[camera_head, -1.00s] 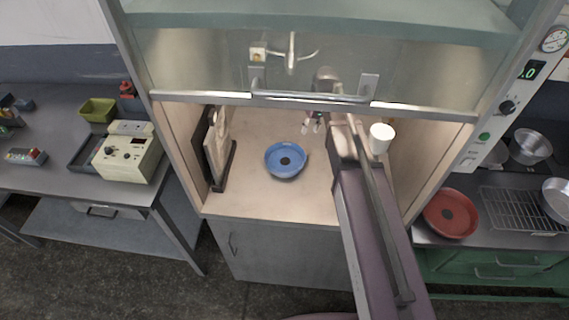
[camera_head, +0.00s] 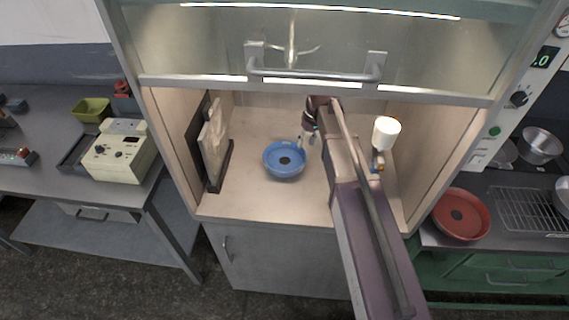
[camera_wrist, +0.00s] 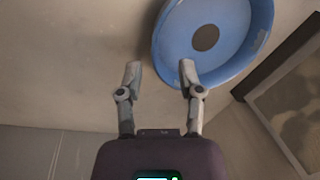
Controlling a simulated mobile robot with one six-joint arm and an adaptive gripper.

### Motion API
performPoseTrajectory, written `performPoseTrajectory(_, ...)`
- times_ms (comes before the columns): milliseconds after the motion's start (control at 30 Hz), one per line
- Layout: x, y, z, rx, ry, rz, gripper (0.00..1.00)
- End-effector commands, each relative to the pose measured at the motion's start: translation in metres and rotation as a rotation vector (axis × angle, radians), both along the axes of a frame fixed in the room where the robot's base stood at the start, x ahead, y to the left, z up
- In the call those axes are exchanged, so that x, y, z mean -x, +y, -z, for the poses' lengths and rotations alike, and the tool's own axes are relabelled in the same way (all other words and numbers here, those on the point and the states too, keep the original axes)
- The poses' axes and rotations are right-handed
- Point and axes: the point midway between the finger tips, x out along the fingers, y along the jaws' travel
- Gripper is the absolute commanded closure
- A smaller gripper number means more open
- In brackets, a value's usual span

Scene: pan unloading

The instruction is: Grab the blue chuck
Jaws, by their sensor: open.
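The blue chuck (camera_head: 284,172) is a round blue dish-like disc with a dark centre, lying on the floor of the fume hood. In the wrist view the blue chuck (camera_wrist: 231,62) fills the upper right, with its near rim close to the right fingertip; I cannot tell whether they touch. My gripper (camera_head: 307,143) is just behind and right of the chuck in the head view. In the wrist view my gripper (camera_wrist: 160,78) is open with nothing between its fingers.
A grey rack with a pale board (camera_head: 214,155) stands left of the chuck. A white cup-like container (camera_head: 386,134) is at the right. The raised sash with its handle (camera_head: 315,72) crosses above. A red disc (camera_head: 461,214) lies on the right-hand counter. The hood floor in front is clear.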

Motion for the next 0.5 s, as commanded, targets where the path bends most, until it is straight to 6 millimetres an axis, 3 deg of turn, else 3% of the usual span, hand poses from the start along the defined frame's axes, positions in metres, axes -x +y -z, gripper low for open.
performPoseTrajectory(500, -0.0005, 0.0009, 0.0047, 0.000, 0.000, -0.001, 0.52)
